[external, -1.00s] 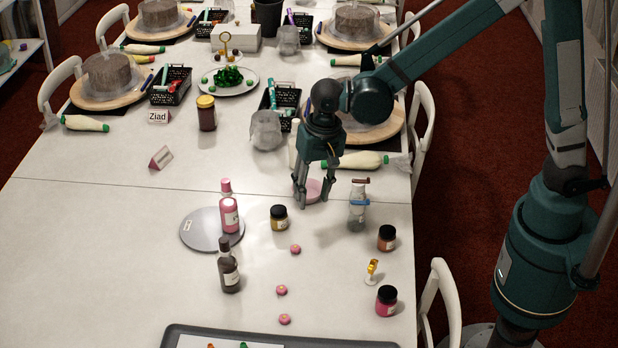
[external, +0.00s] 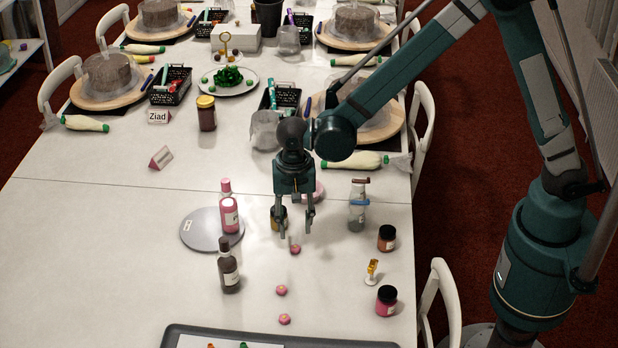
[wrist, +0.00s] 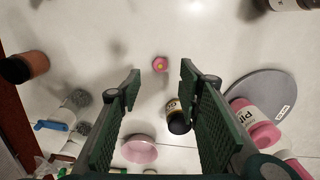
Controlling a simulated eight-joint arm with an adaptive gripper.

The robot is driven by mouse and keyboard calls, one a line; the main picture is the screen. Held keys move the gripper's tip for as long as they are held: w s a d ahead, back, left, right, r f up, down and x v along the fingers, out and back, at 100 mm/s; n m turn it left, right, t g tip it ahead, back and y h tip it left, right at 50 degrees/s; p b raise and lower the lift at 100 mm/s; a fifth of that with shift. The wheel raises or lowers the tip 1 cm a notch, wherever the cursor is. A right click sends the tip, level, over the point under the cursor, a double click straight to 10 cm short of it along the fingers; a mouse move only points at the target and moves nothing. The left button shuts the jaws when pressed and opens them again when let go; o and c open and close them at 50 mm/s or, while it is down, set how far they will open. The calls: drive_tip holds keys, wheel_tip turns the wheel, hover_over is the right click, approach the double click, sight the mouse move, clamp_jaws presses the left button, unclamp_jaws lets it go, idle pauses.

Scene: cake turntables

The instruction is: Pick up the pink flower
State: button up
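A small pink flower (external: 295,249) lies on the white table just below my fingertips. In the wrist view the pink flower (wrist: 160,64) shows a yellow centre, ahead of the gap between my fingers. Two more small pink pieces, one (external: 281,290) and another (external: 284,320), lie nearer the front. My gripper (external: 296,231) points down with its fingers apart and nothing between them. It is open in the wrist view too (wrist: 160,88). Whether the fingertips touch the table is unclear.
A dark-lidded jar (external: 275,218) is partly hidden behind my gripper. A pink bottle (external: 229,215) stands on a grey disc (external: 193,240) at left, with a dark bottle (external: 229,270) in front. Jars (external: 387,238) stand at right. A grey tray (external: 180,333) lies at front.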

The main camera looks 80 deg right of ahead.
sight(295, 246)
drive_tip(key=shift+f, duration=0.1)
drive_tip(key=shift+f, duration=1.2)
drive_tip(key=shift+f+b, duration=0.1)
drive_tip(key=shift+b, duration=0.2)
drive_tip(key=shift+d+f+b, duration=0.15)
drive_tip(key=shift+f+b, duration=0.55)
drive_tip(key=shift+f, duration=1.85)
drive_tip(key=shift+c, duration=0.5)
drive_tip(key=c, duration=0.6)
